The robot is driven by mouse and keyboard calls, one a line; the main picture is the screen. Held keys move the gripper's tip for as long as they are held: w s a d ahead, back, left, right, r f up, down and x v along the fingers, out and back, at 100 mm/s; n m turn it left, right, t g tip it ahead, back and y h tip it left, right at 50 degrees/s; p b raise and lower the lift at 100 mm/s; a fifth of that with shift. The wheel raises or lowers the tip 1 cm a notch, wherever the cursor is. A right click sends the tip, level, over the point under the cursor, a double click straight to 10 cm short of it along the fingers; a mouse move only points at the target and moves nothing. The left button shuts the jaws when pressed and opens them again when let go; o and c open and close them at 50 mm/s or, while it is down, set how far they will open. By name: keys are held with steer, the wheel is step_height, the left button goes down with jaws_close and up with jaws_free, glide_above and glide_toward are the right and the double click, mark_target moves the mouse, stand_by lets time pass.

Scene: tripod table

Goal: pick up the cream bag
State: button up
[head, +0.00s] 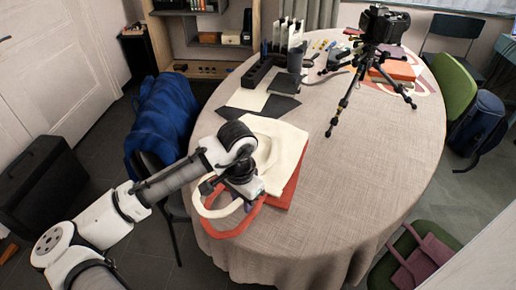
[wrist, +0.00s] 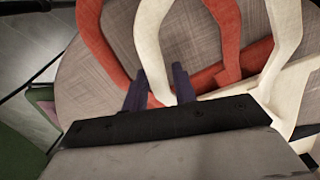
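The cream bag (head: 284,143) lies flat near the table's front left edge, on top of an orange-red bag (head: 287,190). Its looped handles (head: 204,207) reach toward the table edge. My gripper (head: 247,203) is low over the handles, and my arm hides part of the bag. In the wrist view, my gripper (wrist: 160,82) has its two dark fingers apart. I see no clear lift of the handle. Orange-red handles (wrist: 98,40) lie beside and beneath it.
The round table (head: 360,170) is clear to the right of the bags. A tripod with a camera (head: 360,70) stands at the back right. Dark sheets and a cup (head: 295,62) lie behind the bag. A blue jacket on a chair (head: 162,115) is close at left.

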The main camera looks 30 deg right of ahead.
steer(key=shift+c, duration=0.5)
jaws_close()
step_height(320, 180, up, 20)
steer(key=shift+p, duration=0.3)
